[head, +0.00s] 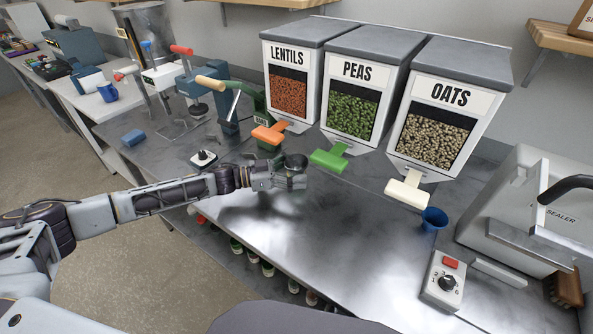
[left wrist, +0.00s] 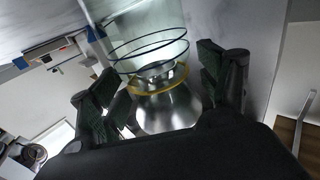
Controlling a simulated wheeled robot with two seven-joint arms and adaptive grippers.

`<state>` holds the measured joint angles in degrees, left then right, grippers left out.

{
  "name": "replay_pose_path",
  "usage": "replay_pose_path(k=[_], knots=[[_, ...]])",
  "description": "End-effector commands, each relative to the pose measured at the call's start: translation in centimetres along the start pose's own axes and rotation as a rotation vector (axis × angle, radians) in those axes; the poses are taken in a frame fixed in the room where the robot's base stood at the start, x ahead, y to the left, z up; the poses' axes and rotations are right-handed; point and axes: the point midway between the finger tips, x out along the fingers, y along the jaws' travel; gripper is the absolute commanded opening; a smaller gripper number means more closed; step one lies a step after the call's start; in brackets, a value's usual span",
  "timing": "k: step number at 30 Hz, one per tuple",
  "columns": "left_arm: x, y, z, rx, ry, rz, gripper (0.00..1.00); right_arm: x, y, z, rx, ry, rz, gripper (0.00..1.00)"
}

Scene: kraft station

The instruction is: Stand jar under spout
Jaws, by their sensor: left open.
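My left gripper (head: 290,176) is open over the steel bench, in front of the lentils and peas dispensers. In the left wrist view its two dark fingers (left wrist: 166,92) stand either side of a clear glass jar (left wrist: 150,45) with dark rings, a yellow ring and a shiny metal part. I cannot tell if the fingers touch it. In the head view the gripper mostly hides the jar. The dispensers have an orange spout lever (head: 269,134), a green one (head: 329,160) and a cream one (head: 406,193). The right gripper is out of view.
The lentils (head: 290,95), peas (head: 352,105) and oats (head: 435,130) bins stand along the wall. A blue cup (head: 434,218) and a control box (head: 444,281) are at right, by the sealer (head: 535,205). The front middle of the bench (head: 330,235) is clear.

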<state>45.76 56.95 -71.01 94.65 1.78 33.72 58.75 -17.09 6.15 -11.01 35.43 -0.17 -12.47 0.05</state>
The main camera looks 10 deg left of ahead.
Motion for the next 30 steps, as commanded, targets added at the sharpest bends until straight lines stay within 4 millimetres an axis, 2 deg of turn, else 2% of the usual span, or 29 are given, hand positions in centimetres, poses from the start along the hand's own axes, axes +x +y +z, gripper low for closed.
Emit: replay_pose_path(k=[7,15,30], knots=[[-0.4,0.0,-0.2,0.0,-0.001,-0.001,0.76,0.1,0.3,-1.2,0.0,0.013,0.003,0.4],[-2.7,-0.1,-0.1,-0.001,-0.002,-0.002,0.76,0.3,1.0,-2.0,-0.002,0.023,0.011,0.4],[-8.5,0.0,-0.1,0.0,-0.002,-0.001,0.76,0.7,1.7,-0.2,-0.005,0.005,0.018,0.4]])
